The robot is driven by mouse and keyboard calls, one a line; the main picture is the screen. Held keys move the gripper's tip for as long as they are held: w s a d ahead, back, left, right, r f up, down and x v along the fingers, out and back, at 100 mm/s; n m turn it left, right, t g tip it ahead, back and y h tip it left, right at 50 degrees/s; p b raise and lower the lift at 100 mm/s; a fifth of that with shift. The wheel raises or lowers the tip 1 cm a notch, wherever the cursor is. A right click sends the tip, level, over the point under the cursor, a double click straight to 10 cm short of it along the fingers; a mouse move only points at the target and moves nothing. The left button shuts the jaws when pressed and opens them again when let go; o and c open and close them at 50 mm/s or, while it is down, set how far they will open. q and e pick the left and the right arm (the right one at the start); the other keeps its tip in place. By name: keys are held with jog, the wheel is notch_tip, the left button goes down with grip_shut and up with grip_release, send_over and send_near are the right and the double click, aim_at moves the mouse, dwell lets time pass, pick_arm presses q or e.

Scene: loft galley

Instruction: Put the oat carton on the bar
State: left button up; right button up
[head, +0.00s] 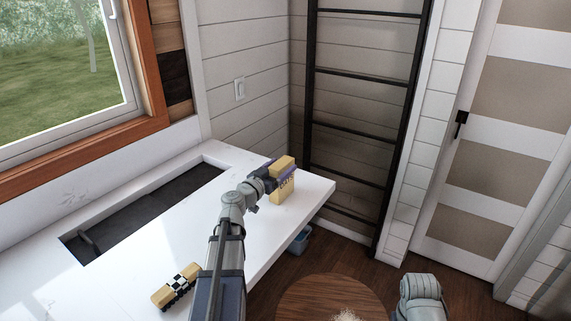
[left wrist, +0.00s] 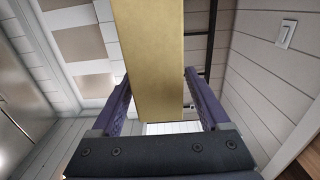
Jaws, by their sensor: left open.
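My left gripper (head: 271,172) is at the carton, with purple fingers. In the left wrist view the carton (left wrist: 152,60) lies between the two spread fingers of the left gripper (left wrist: 157,85). The gripper is open, and I cannot tell whether a finger touches the carton. The carton's left side is partly hidden by the gripper in the head view. My right gripper is not in view.
A dark recess (head: 150,215) is sunk into the counter.

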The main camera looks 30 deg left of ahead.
pick_arm(q)
jog(key=s, duration=0.9)
jog(key=shift+a, duration=0.35)
